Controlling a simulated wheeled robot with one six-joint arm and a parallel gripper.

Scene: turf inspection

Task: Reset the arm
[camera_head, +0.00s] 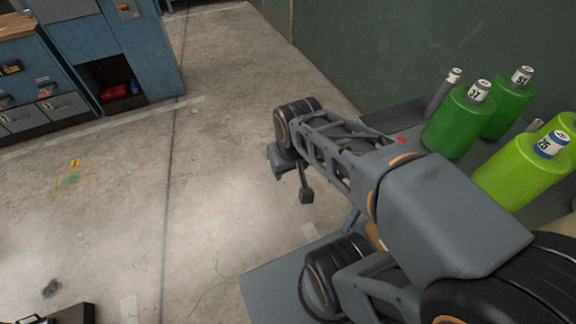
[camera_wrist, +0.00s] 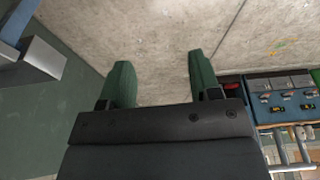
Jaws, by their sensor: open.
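My arm stretches across the head view from the lower right to the middle, over the grey deck. Its end, with my gripper, hangs above the concrete floor; the jaws there are small and partly hidden by the wrist. In the wrist view my gripper (camera_wrist: 160,80) shows two green fingers set wide apart. Nothing is between them but bare floor (camera_wrist: 160,45).
Green canisters (camera_head: 458,122) with numbered labels stand at the right by the dark green wall (camera_head: 390,45). Blue cabinets (camera_head: 110,55) with drawers stand at the upper left. A yellow-marked floor patch (camera_head: 73,178) lies at the left. The middle floor is clear.

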